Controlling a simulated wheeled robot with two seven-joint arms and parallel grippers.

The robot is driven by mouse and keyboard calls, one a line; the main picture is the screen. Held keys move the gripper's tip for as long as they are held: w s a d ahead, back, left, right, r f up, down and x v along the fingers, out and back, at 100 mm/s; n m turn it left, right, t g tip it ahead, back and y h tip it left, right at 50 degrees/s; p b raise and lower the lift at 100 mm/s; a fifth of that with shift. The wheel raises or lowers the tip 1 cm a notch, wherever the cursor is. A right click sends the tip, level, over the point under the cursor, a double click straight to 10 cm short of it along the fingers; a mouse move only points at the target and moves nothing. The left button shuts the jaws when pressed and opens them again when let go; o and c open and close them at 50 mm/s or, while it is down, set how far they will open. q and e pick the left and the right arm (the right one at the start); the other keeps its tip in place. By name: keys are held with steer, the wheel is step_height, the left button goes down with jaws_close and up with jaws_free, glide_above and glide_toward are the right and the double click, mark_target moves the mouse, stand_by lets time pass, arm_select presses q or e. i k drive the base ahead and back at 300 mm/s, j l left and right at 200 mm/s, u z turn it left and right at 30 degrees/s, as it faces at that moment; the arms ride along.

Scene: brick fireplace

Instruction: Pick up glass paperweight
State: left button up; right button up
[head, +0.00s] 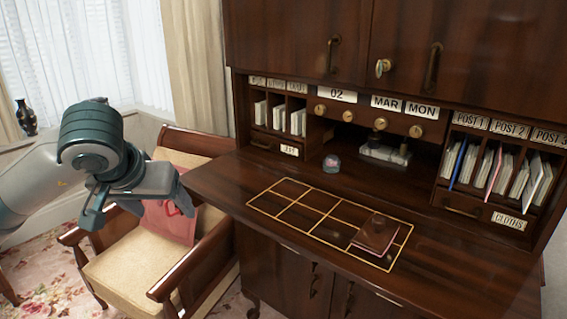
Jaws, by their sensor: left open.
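The glass paperweight (331,164) is a small clear dome with a reddish centre. It sits on the wooden desk top (220,183), towards the back, just behind the outlined grid. My left gripper (138,208) is open and empty, above the armchair at the left. It is well to the left of the paperweight and apart from the desk. My right gripper is not in view.
A wooden armchair (128,271) with a reddish cushion stands left of the desk. A brown leather-like booklet (376,234) lies on the grid's front right. Pigeonholes with envelopes (500,172) and a desk stand (385,152) line the back. The desk's left front is clear.

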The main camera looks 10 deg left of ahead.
mark_target(331, 164)
steer(key=i+j+z, duration=0.2)
steer(key=z, duration=0.2)
steer(key=i+j+z, duration=0.15)
steer(key=j+z, duration=0.3)
steer(key=i+j+z, duration=0.1)
steer(key=j+z, duration=0.3)
steer(key=l, duration=0.1)
